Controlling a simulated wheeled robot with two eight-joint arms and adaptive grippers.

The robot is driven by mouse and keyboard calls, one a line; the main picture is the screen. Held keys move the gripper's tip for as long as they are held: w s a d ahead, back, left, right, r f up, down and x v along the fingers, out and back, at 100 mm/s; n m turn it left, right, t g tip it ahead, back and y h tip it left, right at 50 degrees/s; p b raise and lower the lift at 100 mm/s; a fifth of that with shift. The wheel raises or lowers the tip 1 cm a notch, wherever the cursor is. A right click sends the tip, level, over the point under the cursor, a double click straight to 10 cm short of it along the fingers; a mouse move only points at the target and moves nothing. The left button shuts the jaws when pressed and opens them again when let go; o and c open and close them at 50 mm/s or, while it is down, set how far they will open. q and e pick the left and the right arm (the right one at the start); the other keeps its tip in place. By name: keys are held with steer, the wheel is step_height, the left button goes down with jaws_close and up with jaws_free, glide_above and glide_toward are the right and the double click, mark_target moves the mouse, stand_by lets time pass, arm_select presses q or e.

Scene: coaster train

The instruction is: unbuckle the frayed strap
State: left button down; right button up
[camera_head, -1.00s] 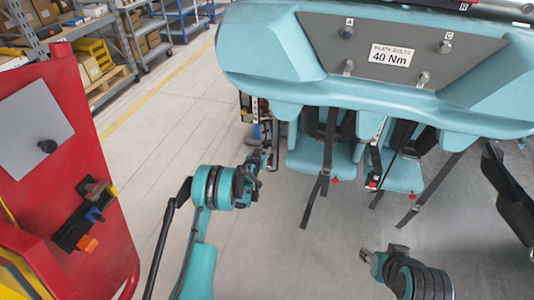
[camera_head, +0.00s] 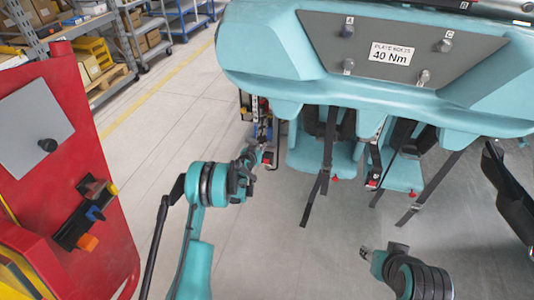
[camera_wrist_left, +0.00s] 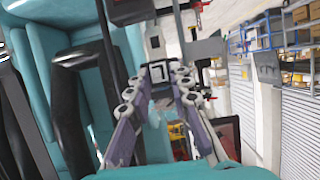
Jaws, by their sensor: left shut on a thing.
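The teal coaster car (camera_head: 300,95) has black straps (camera_head: 318,185) hanging from its seats, with small red parts near the seat fronts. I cannot tell which strap is frayed. My left gripper (camera_head: 262,152) is beside the car's left side, near its small dark and red hardware. In the left wrist view my left gripper (camera_wrist_left: 158,75) is shut on a small dark part (camera_wrist_left: 159,86), which I cannot identify for sure. A dark strap (camera_wrist_left: 108,45) runs left of the fingers there. My right gripper (camera_head: 368,254) is low in front of the car, away from the seats; its jaws are too small to read.
A red cabinet (camera_head: 95,130) with a grey panel and coloured switches stands at the left. Shelves with boxes (camera_head: 90,55) stand behind it. A sign reading 40 Nm (camera_head: 392,54) is on the car's panel.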

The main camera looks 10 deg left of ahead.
arm_select(q)
steer(key=a+b, duration=0.1)
steer(key=a, duration=0.6)
steer(key=shift+s+a, duration=0.15)
steer(key=shift+a, duration=0.25)
stand_by(0.6)
stand_by(0.7)
